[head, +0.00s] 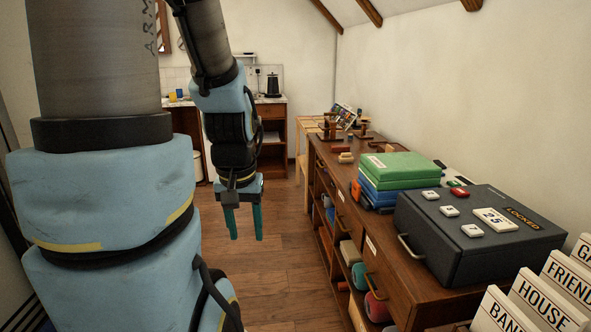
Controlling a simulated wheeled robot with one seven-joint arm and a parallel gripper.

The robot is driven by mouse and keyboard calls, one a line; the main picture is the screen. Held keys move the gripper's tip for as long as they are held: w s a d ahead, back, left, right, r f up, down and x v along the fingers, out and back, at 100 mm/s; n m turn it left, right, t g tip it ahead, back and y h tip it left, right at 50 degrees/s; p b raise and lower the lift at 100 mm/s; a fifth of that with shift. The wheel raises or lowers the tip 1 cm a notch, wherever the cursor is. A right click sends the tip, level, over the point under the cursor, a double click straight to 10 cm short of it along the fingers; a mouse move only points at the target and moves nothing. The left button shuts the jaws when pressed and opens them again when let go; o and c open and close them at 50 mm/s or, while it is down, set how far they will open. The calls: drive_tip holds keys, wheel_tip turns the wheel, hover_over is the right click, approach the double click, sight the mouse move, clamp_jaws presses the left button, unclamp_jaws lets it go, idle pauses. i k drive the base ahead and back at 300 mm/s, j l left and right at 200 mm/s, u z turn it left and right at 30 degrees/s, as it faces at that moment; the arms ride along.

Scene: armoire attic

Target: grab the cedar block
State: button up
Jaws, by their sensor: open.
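My gripper (246,236) hangs above the wooden floor, left of the long brown cabinet. Its two teal fingers point down, apart, with nothing between them. A small pale wooden block (346,157) lies on the cabinet top near its left edge, to the right of my gripper and apart from it. A reddish-brown piece (339,149) lies just behind it. Both are small in view, and I cannot tell which, if either, is the cedar block.
The brown cabinet (386,247) carries a stack of green and blue boxes (399,167) and a dark locked case (478,240). Its open shelves hold several rolls and blocks. White word cards (545,300) stand at the lower right. The floor (285,235) beside the cabinet is clear.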

sight(344, 149)
drive_tip(key=i+l+u, duration=0.15)
drive_tip(key=i, duration=1.85)
